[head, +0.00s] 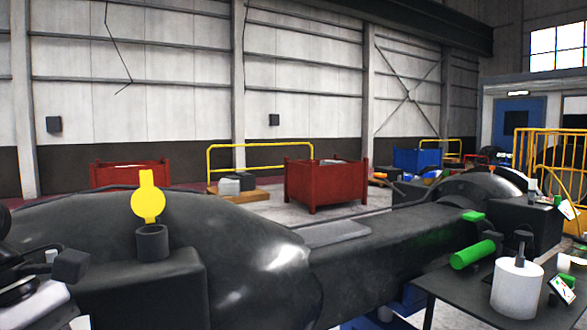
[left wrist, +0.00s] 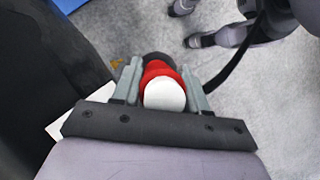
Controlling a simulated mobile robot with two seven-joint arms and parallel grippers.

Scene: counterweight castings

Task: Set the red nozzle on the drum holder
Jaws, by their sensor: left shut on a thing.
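My left gripper (left wrist: 163,78) is shut on the red nozzle (left wrist: 160,69) in the left wrist view. The nozzle is red with a rounded white end (left wrist: 165,94) facing the camera, and a dark part shows at its far side. Grey floor lies below it. A white drum-shaped piece (head: 516,289) with a thin grey post on top stands on the dark table (head: 447,282) at the right of the head view; it may be the drum holder. The nozzle cannot be made out in the head view. My right gripper is not in view.
A large dark casting (head: 270,262) fills the foreground. A yellow piece (head: 148,197) stands in a dark cup (head: 152,243) on it. A green cylinder (head: 472,255) lies near the white drum. Red bins (head: 327,183) and yellow rails (head: 262,147) stand farther back.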

